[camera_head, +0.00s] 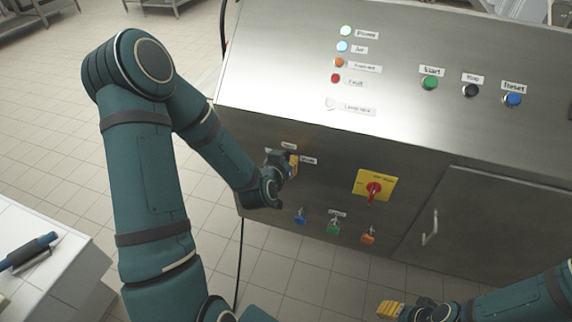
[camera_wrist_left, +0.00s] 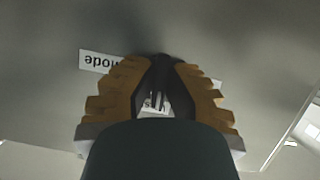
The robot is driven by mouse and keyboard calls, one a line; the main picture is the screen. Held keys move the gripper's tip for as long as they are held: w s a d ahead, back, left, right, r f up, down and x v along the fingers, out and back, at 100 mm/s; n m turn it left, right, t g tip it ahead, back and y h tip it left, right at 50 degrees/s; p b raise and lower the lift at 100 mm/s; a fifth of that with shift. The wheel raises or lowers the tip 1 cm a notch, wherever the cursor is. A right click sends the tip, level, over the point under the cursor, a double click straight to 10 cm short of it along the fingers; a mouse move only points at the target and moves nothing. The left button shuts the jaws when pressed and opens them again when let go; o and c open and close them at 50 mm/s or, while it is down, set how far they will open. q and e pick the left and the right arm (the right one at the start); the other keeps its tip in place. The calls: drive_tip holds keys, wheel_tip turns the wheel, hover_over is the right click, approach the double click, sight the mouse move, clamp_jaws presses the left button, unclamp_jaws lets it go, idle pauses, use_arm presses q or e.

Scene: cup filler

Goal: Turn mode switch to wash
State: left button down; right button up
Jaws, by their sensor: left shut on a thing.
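My left gripper (camera_head: 290,165) is at the front of the steel cabinet, at the mode switch. In the left wrist view its two yellow ridged fingers (camera_wrist_left: 158,90) stand on either side of the dark mode switch (camera_wrist_left: 157,72) and are shut on it.
Right of the switch is a yellow plate with a red rotary switch (camera_head: 373,188). Below are blue (camera_head: 300,217), green (camera_head: 334,229) and orange (camera_head: 368,237) valve handles. Start (camera_head: 429,83), Stop (camera_head: 470,90) and Reset (camera_head: 513,99) buttons are on the sloped panel. A door handle (camera_head: 430,228) juts out at right.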

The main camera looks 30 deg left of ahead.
sight(289, 130)
use_arm(q)
drive_tip(key=shift+m+b, duration=0.3)
drive_tip(key=shift+m, duration=0.1)
idle(0.3)
drive_tip(key=c, duration=1)
unclamp_jaws()
wheel_tip(289, 130, up, 10)
